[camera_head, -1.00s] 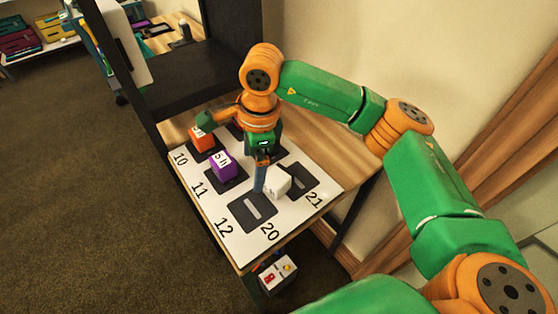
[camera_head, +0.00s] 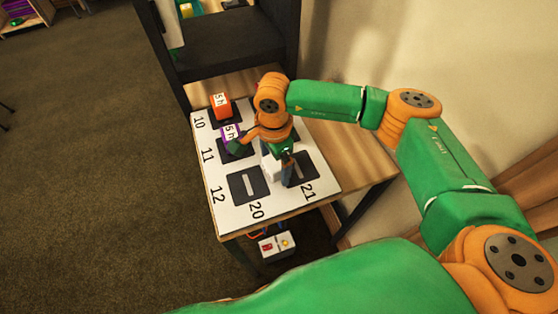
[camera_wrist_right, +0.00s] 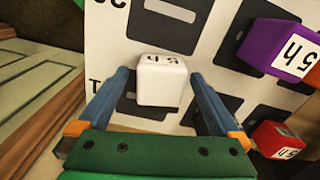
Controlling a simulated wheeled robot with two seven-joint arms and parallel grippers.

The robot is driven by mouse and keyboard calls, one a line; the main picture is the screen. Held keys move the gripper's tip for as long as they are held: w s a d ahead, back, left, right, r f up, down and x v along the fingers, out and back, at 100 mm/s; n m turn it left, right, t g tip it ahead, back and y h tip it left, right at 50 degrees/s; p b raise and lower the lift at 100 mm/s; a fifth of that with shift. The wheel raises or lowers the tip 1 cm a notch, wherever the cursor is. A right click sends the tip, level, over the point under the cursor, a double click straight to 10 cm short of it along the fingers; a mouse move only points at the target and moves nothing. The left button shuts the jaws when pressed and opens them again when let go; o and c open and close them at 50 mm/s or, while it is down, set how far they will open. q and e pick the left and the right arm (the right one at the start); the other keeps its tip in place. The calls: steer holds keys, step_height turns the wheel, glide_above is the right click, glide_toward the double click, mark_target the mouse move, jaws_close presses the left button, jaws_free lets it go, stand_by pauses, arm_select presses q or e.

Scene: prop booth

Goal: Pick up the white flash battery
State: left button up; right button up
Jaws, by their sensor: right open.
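The white flash battery (camera_head: 270,168) is a small white block with dark lettering, standing on the white numbered board (camera_head: 222,209). My right gripper (camera_head: 277,163) is over it and partly hides it in the head view. In the right wrist view the battery (camera_wrist_right: 161,84) sits between the two blue fingers of my right gripper (camera_wrist_right: 160,75), with a visible gap on each side. The gripper is open and holds nothing. My left gripper is not in view.
A purple battery (camera_head: 229,131) and an orange battery (camera_head: 221,106) stand on dark pads to the left of my gripper. An empty dark pad (camera_head: 240,196) lies near label 20. A white box (camera_head: 277,247) with red and yellow marks is below the table.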

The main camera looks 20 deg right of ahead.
steer(key=shift+a, duration=0.15)
steer(key=c, duration=0.9)
jaws_close()
